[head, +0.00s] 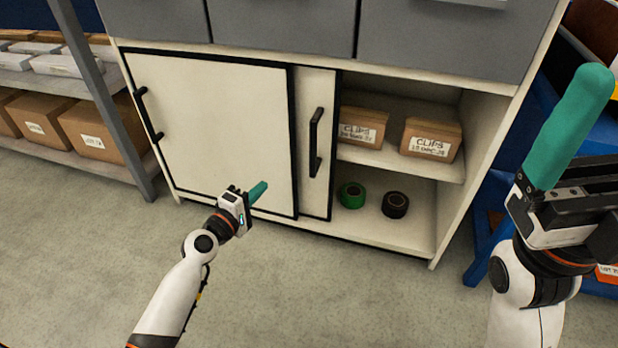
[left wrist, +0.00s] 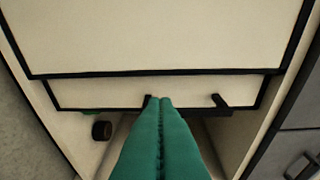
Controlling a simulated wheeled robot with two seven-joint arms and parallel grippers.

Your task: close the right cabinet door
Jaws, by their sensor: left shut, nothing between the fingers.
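The right cabinet door (head: 314,188) is a cream sliding panel with a black edge and a black bar handle (head: 316,142). It stands mostly behind the left door (head: 215,130), so the cabinet's right side is open. My left gripper (head: 260,190) is shut and empty, in front of the left door's lower right part, left of and below the handle. In the left wrist view its green fingers (left wrist: 161,105) point toward the right door (left wrist: 90,93) and overlap its handle (left wrist: 220,101); contact cannot be told. My right gripper (head: 572,125) is raised at the right; its jaw opening is unclear.
The open compartment holds two cardboard CLIPS boxes (head: 430,140) on a shelf, with a green tape roll (head: 351,195) and a black tape roll (head: 395,204) below. A shelving rack (head: 100,90) stands at left, a blue frame (head: 486,230) at right. The floor in front is clear.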

